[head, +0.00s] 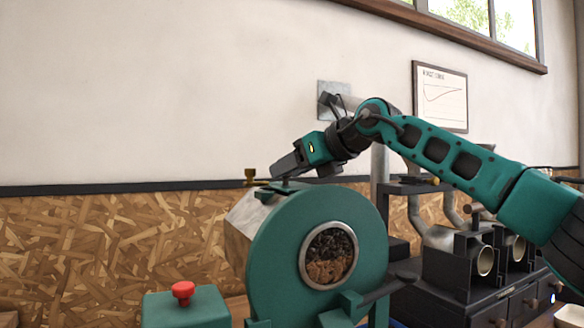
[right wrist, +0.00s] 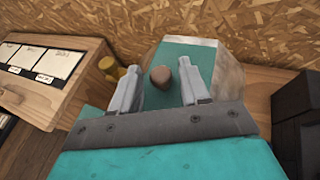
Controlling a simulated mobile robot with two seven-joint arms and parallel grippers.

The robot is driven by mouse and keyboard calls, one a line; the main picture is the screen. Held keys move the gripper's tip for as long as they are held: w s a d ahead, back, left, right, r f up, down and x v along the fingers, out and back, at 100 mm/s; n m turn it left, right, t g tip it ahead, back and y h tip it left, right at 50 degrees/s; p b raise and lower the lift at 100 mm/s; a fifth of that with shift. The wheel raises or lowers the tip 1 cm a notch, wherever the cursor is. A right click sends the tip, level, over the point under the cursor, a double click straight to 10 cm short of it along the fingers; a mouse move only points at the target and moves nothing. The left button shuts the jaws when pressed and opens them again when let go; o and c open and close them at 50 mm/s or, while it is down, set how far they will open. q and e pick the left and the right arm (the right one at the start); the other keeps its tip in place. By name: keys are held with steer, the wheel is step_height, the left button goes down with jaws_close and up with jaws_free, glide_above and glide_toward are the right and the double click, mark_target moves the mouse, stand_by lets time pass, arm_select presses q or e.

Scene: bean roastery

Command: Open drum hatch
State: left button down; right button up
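The green roaster drum (head: 265,250) stands at the lower middle of the head view, with a round front window (head: 328,255) showing beans. My right gripper (head: 275,173) is just above the drum's top, fingers pointing left and down. In the right wrist view the right gripper (right wrist: 160,88) is open. A brown rounded knob (right wrist: 160,77) on the drum's green surface (right wrist: 172,55) shows between its fingertips, with a gap on both sides. I cannot make out the hatch's edges or whether it is shut. My left gripper is not in view.
A green box with a red button (head: 183,290) stands left of the drum. A brass fitting (head: 250,177) rises beside the right gripper. Dark machines with metal pipes (head: 465,265) stand to the right. A wooden board with labelled cards (right wrist: 45,65) lies left in the wrist view.

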steer(key=c, duration=0.6)
jaws_close()
